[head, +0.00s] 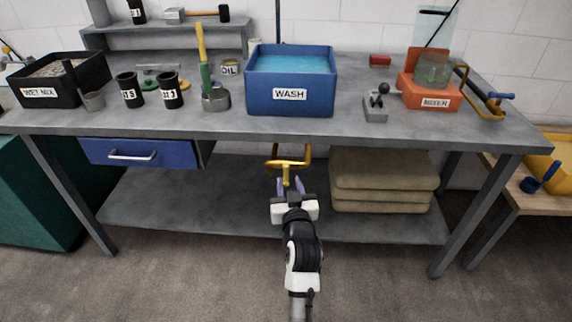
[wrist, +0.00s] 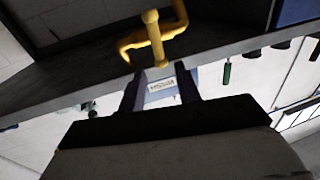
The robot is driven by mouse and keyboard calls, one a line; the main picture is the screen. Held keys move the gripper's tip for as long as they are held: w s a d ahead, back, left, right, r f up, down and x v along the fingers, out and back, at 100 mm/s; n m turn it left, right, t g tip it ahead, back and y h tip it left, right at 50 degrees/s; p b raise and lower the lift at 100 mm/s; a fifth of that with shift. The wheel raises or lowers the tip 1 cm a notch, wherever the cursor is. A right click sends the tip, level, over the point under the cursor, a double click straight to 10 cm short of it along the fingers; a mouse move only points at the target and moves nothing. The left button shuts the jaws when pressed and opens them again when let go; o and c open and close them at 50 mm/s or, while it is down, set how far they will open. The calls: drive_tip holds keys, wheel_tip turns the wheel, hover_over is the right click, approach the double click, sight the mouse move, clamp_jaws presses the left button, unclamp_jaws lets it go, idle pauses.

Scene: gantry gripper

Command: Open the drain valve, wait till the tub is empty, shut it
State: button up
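The blue tub (head: 257,96) labelled WASH stands on the grey workbench with light blue water in it. Below the bench edge hangs a yellow drain pipe (head: 308,155) with a yellow valve handle (head: 286,173); the handle also shows in the wrist view (wrist: 155,40). My gripper (head: 291,184) is under the bench front, just in front of the handle. In the wrist view my gripper (wrist: 159,72) has its two dark fingers apart, with the handle's end at or just beyond the gap between the tips. I cannot tell whether they touch, or how the valve is set.
The workbench (head: 360,130) edge runs just above my gripper. A blue drawer (head: 138,153) stands slightly open at left. Tan folded stacks (head: 384,180) lie on the lower shelf at right. The lower shelf (head: 180,205) is mostly clear to the left.

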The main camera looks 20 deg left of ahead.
sight(286, 170)
drive_tip(key=p+x, duration=0.1)
drive_tip(key=x, duration=0.6)
clamp_jaws()
drive_tip(key=n, duration=0.2)
drive_tip(key=a+n, duration=0.1)
drive_tip(key=n, duration=0.1)
drive_tip(key=shift+s+f+g+b, duration=0.1)
drive_tip(key=shift+s+g+b, duration=0.05)
drive_tip(key=shift+g+b, duration=0.15)
drive_tip(key=shift+h, duration=0.4)
unclamp_jaws()
drive_tip(key=b+v, duration=0.2)
drive_tip(key=v, duration=1.2)
drive_tip(key=shift+b, duration=0.4)
